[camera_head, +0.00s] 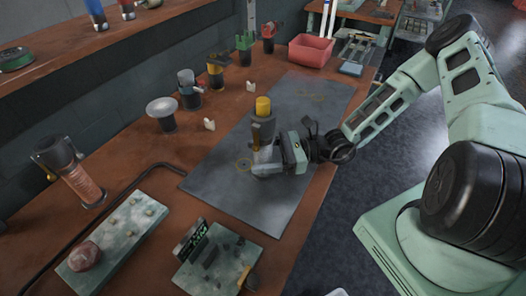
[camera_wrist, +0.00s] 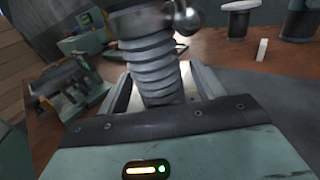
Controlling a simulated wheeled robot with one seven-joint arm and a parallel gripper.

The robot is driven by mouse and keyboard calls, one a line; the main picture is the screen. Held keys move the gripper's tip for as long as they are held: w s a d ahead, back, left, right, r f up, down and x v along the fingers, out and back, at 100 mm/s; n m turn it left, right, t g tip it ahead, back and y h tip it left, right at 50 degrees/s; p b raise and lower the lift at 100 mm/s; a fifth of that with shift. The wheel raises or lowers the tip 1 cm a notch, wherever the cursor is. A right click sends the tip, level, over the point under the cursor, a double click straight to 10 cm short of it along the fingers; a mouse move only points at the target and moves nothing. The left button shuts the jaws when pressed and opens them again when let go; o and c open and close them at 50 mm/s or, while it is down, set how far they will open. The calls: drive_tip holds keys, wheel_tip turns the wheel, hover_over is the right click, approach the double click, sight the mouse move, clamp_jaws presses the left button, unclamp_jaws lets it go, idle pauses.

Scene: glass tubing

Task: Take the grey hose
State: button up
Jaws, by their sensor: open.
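In the wrist view the grey ribbed hose (camera_wrist: 152,65) rises between the two fingers of my gripper (camera_wrist: 165,88). A metal fitting with a round ball knob (camera_wrist: 186,20) is at its top, cut by the frame edge. The fingers are apart on either side of the hose; I cannot tell whether either touches it. In the head view my gripper (camera_head: 266,166) is low over the dark mat, around the foot of an upright grey piece (camera_head: 263,130) with a yellow top (camera_head: 263,106). The ribs cannot be made out there.
A dish-topped stand (camera_head: 161,113) and several upright tools line the bench's left side. Two greenish boards (camera_head: 120,232) (camera_head: 216,262) lie in front. A red bin (camera_head: 311,50) is at the back.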

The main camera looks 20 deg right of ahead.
drive_tip(key=shift+w+a, duration=0.25)
drive_tip(key=shift+a, duration=0.45)
drive_tip(key=c, duration=1.3)
